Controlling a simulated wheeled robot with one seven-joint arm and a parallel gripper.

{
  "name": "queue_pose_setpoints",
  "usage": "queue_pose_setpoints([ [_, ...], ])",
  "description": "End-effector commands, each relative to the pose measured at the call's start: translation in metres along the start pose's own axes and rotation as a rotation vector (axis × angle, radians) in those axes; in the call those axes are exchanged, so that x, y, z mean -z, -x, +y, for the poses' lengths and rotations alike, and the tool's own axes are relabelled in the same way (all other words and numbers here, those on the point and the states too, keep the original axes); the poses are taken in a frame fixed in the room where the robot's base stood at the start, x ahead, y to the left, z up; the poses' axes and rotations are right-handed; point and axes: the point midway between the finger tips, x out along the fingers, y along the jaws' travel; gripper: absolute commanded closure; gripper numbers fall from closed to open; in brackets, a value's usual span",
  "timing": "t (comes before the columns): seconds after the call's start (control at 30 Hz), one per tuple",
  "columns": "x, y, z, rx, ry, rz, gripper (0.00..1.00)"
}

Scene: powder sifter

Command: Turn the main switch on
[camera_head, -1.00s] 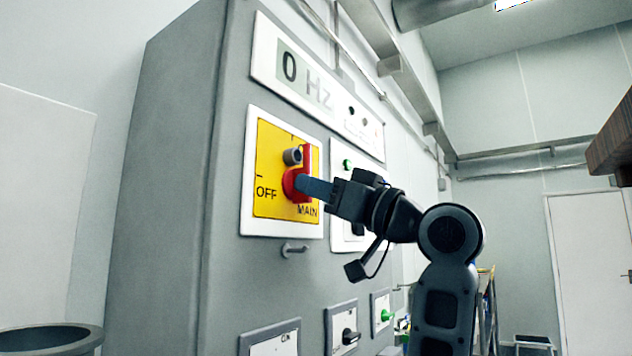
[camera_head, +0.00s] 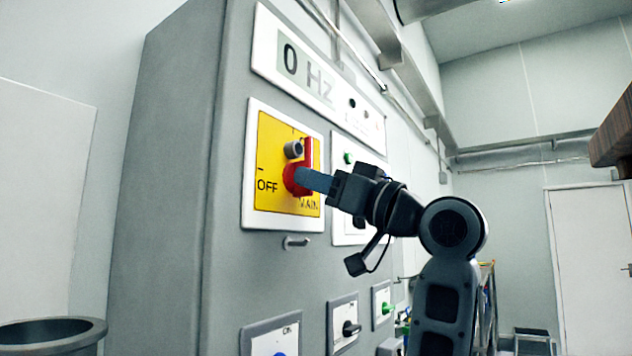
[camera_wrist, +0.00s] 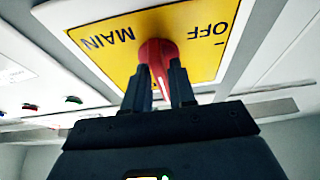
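The main switch is a red rotary handle (camera_head: 307,156) on a yellow plate (camera_head: 271,190) marked OFF and MAIN, in a white frame on the grey cabinet. In the head view the handle stands roughly upright. A small grey cylinder (camera_head: 293,149) sits at its upper left. My gripper (camera_head: 303,179) reaches in from the right, its fingertips at the handle. In the wrist view the red handle (camera_wrist: 157,58) lies between the two fingers of my gripper (camera_wrist: 159,78), which appear closed on its sides. The fingers hide part of the handle.
A display panel (camera_head: 318,75) reading 0 Hz is above the switch. A small metal hasp (camera_head: 297,242) juts out below it. Smaller switch panels (camera_head: 343,325) sit lower on the cabinet. A round grey container (camera_head: 50,335) stands at lower left.

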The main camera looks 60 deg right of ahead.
Motion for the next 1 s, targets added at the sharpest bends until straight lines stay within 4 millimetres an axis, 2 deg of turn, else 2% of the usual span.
queue_pose_setpoints([
  [0.17,-0.002,0.021,0.001,-0.003,0.001,0.001,0.75],
  [0.33,-0.003,0.057,0.001,-0.004,0.003,0.001,0.75],
  [0.7,-0.003,0.074,0.001,-0.001,0.001,0.001,0.75],
  [1.0,-0.001,0.076,0.000,-0.001,-0.001,-0.002,0.75],
])
